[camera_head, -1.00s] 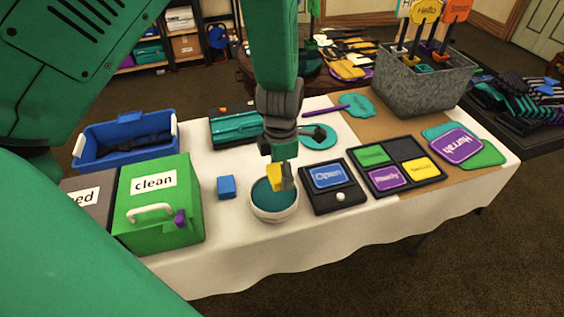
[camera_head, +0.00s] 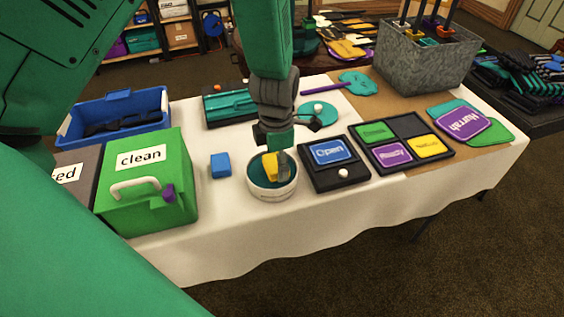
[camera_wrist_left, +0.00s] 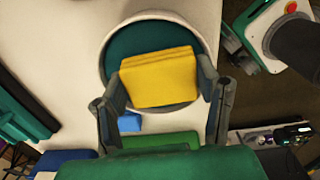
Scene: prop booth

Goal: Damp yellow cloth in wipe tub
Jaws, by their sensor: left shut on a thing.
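The yellow cloth (camera_head: 269,166) is a folded pad held between the fingers of my left gripper (camera_head: 276,163). In the left wrist view the cloth (camera_wrist_left: 158,78) shows broad and flat between the two fingers of the left gripper (camera_wrist_left: 163,92), over the tub. The wipe tub (camera_head: 272,191) is a round white bowl with a dark teal inside, on the front of the table. The gripper tips and the cloth are within the tub's rim outline. I cannot tell whether the cloth touches the teal inside. My right gripper is not seen.
A blue block (camera_head: 220,165) sits just left of the tub. The green "clean" box (camera_head: 150,185) stands further left, a blue crate (camera_head: 118,112) behind it. A black tray with an "Open" card (camera_head: 334,166) is close on the right. A teal case (camera_head: 229,106) lies behind.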

